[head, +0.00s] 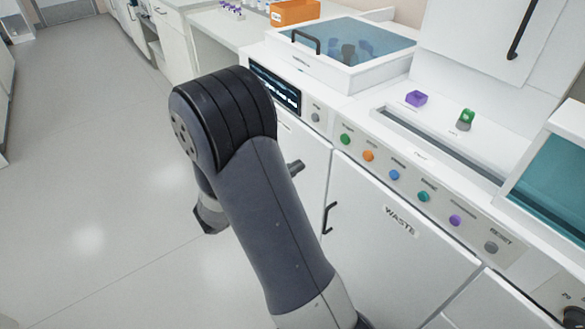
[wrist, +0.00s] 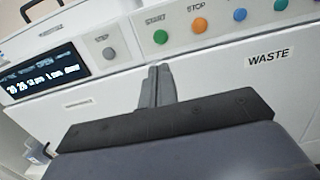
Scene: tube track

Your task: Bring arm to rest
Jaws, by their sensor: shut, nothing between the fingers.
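My arm reaches up and forward in the head view, bent at a dark elbow in front of the white lab bench. My gripper shows in the wrist view (wrist: 157,72), its two fingers closed together with nothing between them. It points toward the bench front, below the green start button (wrist: 160,37) and the orange stop button (wrist: 199,26). In the head view only a small grey part of the gripper (head: 295,165) shows beside the arm, near the cabinet front; the rest is hidden behind the arm.
A cabinet door marked WASTE (head: 400,221) has a black handle (head: 328,217). A lidded machine (head: 340,50) and its display (head: 275,87) stand behind the arm. A purple piece (head: 416,98) and a green-topped piece (head: 466,119) sit on the bench. Open floor (head: 90,180) lies left.

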